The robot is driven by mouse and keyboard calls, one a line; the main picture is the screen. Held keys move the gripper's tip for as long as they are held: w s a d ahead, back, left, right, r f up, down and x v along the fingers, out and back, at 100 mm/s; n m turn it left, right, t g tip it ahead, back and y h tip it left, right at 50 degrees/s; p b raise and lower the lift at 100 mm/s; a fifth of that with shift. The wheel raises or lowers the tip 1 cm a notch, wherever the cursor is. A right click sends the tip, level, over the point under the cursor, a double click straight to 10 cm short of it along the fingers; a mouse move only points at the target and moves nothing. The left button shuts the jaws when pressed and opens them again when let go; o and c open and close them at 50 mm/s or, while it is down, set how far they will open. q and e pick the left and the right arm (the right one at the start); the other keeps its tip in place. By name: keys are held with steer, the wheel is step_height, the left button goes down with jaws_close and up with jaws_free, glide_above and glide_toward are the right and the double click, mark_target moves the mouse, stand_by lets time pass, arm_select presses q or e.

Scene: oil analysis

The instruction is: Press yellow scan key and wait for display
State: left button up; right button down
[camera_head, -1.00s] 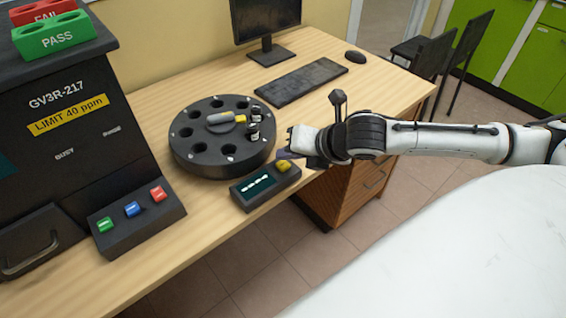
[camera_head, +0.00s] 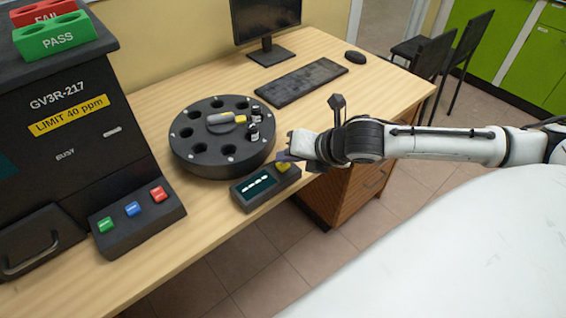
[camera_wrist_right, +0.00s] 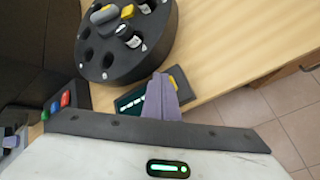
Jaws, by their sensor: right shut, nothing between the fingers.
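The small dark scanner box (camera_head: 245,203) lies at the front edge of the desk. Its display (camera_head: 257,186) shows a row of white dashes. The yellow scan key (camera_head: 283,167) is at its right end, and it also shows in the right wrist view (camera_wrist_right: 179,77). My right gripper (camera_head: 284,156) is shut and empty, with its purple fingertips at the key. In the right wrist view the fingers (camera_wrist_right: 162,92) overlap the box beside the key; I cannot tell whether they touch it. My left gripper is not in view.
A round black carousel (camera_head: 190,160) with dark vials and a grey-yellow tool stands just behind the scanner box. A control panel (camera_head: 150,228) with green, blue and red buttons is at left, before the dark analyser (camera_head: 90,150). A keyboard (camera_head: 300,82) lies behind.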

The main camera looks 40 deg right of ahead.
mark_target(287, 167)
steer(key=shift+f, duration=0.6)
stand_by(0.5)
stand_by(0.3)
steer(key=shift+r+p, duration=0.95)
steer(key=shift+p, duration=0.2)
steer(key=shift+r, duration=0.15)
step_height(287, 167, up, 3)
steer(key=p, duration=0.3)
steer(key=shift+r+p, duration=0.95)
steer(key=shift+p, duration=0.2)
steer(key=shift+f, duration=0.1)
